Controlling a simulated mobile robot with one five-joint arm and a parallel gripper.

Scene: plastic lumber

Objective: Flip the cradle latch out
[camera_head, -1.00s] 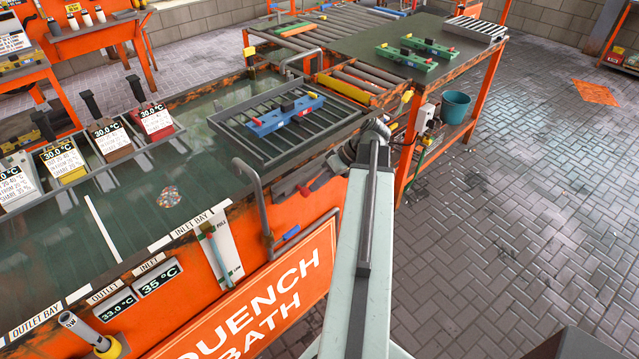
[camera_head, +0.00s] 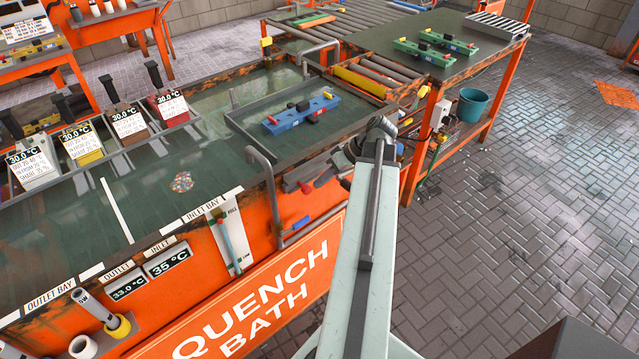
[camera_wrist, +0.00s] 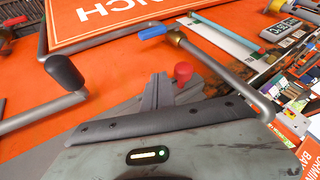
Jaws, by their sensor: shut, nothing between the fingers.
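The cradle (camera_head: 240,125) is a dark tray low in the green water of the bath. A blue-tipped lever (camera_wrist: 152,33) on a grey bar stands beyond. I cannot tell which part is the latch. My gripper (camera_wrist: 163,82) is shut and empty, close beside the red knob; whether they touch is unclear. In the head view my arm partly hides it.
A grey bent rail (camera_head: 268,190) rises at the orange bath wall. A black-gripped crank handle (camera_wrist: 66,73) is at the left in the wrist view. The paved floor at right is clear.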

